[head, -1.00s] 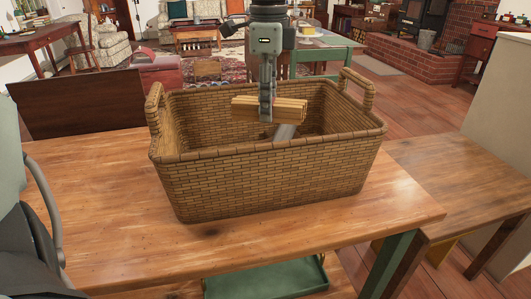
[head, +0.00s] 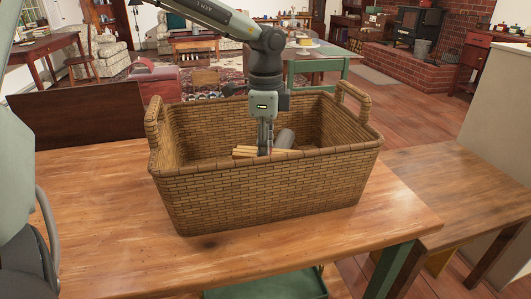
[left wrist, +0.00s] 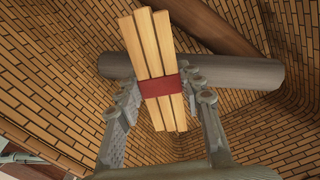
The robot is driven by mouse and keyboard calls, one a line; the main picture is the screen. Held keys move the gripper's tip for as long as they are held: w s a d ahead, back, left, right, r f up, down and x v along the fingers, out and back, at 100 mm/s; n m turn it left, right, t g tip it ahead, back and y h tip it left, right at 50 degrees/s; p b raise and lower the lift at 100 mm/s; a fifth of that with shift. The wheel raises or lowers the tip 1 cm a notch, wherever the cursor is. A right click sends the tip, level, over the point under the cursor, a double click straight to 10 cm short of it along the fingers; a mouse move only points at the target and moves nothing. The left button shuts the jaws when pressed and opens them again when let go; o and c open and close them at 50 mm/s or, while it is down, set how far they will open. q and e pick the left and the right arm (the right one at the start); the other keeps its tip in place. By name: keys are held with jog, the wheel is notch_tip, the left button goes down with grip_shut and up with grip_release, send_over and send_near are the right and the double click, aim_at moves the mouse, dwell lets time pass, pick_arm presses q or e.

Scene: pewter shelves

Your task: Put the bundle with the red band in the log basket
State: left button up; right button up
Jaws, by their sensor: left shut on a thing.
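The wicker log basket (head: 265,200) stands on the wooden table. My left gripper (head: 265,149) reaches down inside it, shut on a bundle of pale sticks (head: 243,152). The basket's front rim hides the bundle's lower part in the head view. In the left wrist view the bundle (left wrist: 148,45) lies between the fingers, with the red band (left wrist: 160,86) around its middle. I cannot tell whether the bundle touches what is below. My right gripper is not in view.
A grey log (head: 285,140) lies in the basket; it also shows in the left wrist view (left wrist: 240,73), with a browner log (left wrist: 207,24) near it. The basket's handles (head: 152,122) rise at its sides. The wooden table (head: 100,210) is clear left of the basket.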

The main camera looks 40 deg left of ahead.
pick_arm(q)
jog(key=shift+f, duration=0.15)
jog(key=o, duration=1.2)
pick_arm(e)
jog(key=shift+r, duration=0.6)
pick_arm(q)
jog(key=shift+r, duration=0.2)
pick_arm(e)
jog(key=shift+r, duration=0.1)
pick_arm(q)
jog(key=shift+r, duration=0.25)
notch_tip(320, 180, up, 12)
jog(key=shift+f, duration=0.25)
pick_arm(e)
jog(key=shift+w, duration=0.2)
